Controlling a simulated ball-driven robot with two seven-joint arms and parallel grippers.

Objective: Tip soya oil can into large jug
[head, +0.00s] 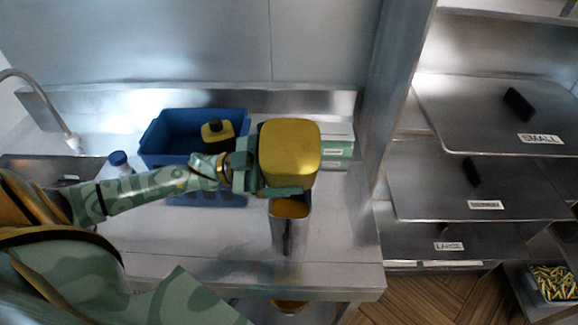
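A yellow can (290,150) is held over the counter by my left gripper (268,182), which is shut on it. A broad, plain yellow face of the can shows; its cap or mouth is hidden, so I cannot tell its exact tilt. A tall metal jug (283,238) stands on the counter directly below and in front of the can. Yellow-brown shows inside the jug's open top; I cannot see a stream between can and jug. Shelf labels read SMALL and LARGE, but I see no label on the jug. My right gripper is not in view.
A blue bin (165,125) behind my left arm holds another yellow can with a black cap (217,132). Green-and-white boxes (338,142) stand behind the held can. A blue-capped bottle (120,162) and a sink (45,168) are left. Labelled metal shelves (450,180) stand right.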

